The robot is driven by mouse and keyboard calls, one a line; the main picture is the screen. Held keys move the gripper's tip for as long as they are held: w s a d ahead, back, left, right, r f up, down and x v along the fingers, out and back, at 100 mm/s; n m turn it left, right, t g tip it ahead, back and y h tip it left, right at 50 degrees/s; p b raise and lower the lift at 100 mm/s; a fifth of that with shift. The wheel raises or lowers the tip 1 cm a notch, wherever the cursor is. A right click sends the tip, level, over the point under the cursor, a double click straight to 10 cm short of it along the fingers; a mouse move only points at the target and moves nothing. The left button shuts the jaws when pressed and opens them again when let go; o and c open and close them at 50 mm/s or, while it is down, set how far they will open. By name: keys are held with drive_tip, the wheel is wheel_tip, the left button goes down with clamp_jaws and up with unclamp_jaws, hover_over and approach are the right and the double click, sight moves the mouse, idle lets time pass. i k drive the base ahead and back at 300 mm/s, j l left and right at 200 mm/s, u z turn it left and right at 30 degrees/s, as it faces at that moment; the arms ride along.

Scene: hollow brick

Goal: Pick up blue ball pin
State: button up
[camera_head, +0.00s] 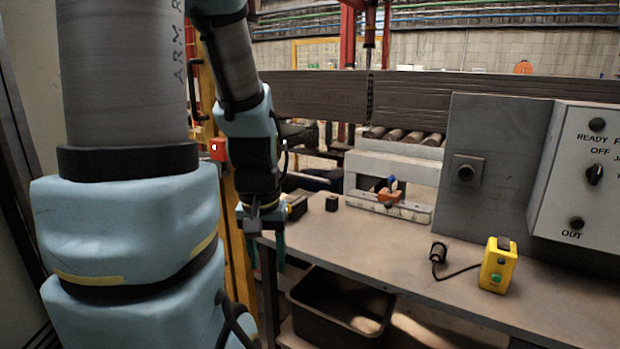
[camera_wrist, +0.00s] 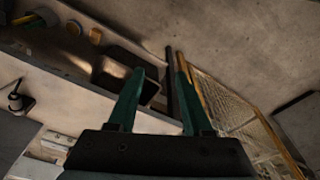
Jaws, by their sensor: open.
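A small blue item (camera_head: 391,182) sits with an orange-brown piece (camera_head: 388,195) at the white bracket near the back of the grey bench. It is too small to tell surely whether it is the blue ball pin. My gripper (camera_head: 279,250) hangs at the left end of the bench, left of the blue item and apart from it. In the wrist view my gripper (camera_wrist: 160,73) shows two green fingers spread apart with nothing between them. I cannot make out the blue item in the wrist view.
The grey bench (camera_head: 460,290) carries a black block (camera_head: 332,203), a yellow button box (camera_head: 498,265) and a black cabled plug (camera_head: 438,252). A dark bin (camera_head: 340,310) is below. A grey control panel (camera_head: 490,160) stands at right. The wrist view shows a mesh fence (camera_wrist: 225,98).

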sight(391, 178)
drive_tip(key=k+l+u, duration=0.1)
drive_tip(key=l+u, duration=0.2)
drive_tip(key=u, duration=0.15)
drive_tip(key=k+l+u, duration=0.1)
drive_tip(key=l+u, duration=0.15)
drive_tip(key=u, duration=0.25)
drive_tip(key=k+l+u, duration=0.2)
drive_tip(key=u, duration=0.25)
drive_tip(key=k+l, duration=0.15)
